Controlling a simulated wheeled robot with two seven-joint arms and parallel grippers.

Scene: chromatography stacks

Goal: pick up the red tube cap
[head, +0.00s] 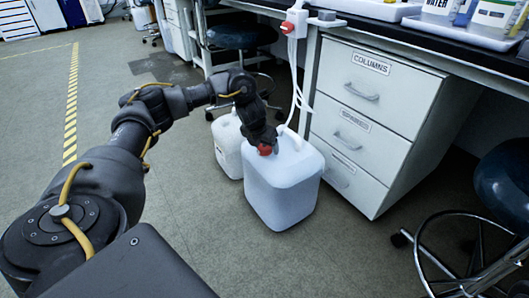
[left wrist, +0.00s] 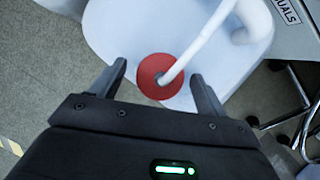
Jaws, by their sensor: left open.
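The red tube cap (head: 265,150) sits on top of a white plastic jug (head: 284,185) standing on the floor. In the left wrist view the cap (left wrist: 160,76) is a red disc with a white tube rising from its middle. My left gripper (head: 262,145) is at the cap from above. In the left wrist view its two open fingers (left wrist: 160,82) stand on either side of the cap, with a gap showing at each side. In the head view the gripper partly hides the cap. My right gripper is in neither view.
A second white jug (head: 228,145) stands behind to the left. White tubes (head: 297,75) run up to the bench edge. A drawer cabinet (head: 372,115) is close on the right. Stools (head: 505,185) stand at the right and back. The floor to the left is clear.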

